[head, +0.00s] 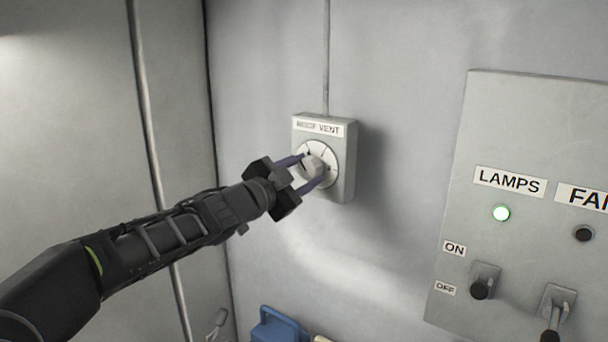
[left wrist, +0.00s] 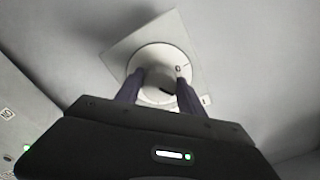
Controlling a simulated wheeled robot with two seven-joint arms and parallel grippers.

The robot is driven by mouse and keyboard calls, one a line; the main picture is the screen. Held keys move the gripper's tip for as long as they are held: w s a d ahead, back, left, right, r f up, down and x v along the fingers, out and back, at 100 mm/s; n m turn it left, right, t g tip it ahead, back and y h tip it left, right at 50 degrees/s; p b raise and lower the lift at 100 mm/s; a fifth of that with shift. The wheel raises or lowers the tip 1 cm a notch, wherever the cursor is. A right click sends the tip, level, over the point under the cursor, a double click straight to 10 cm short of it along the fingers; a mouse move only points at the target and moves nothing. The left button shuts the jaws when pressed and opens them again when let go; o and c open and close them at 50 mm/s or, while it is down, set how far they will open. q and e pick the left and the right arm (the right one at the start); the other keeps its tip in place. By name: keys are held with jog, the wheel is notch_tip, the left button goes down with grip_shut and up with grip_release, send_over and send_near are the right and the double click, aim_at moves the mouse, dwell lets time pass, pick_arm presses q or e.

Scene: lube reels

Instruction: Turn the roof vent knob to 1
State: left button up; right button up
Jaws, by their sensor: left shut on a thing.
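The roof vent box (head: 345,150) is a light grey wall box with a "ROOF VENT" label on top and a conduit running up from it. Its round white dial carries a pale knob (head: 313,166). My left gripper (head: 312,172) has its two purple fingers on either side of the knob and is shut on it. In the left wrist view the knob (left wrist: 158,90) sits between the fingers, in front of the white dial (left wrist: 160,55). The dial's marks are too small to read, so I cannot tell the setting. My right gripper is not in view.
A grey switch panel (head: 530,120) stands on the right, with labels "LAMPS" and "FA…". A lever (head: 480,284) is beside the OFF label. A blue object (head: 278,326) is at the bottom. The wall around the box is clear.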

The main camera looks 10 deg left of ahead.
pick_arm(q)
jog(key=shift+m, duration=0.4)
jog(key=o, duration=1.4)
jog(key=shift+c, duration=0.2)
jog(key=v, duration=0.8)
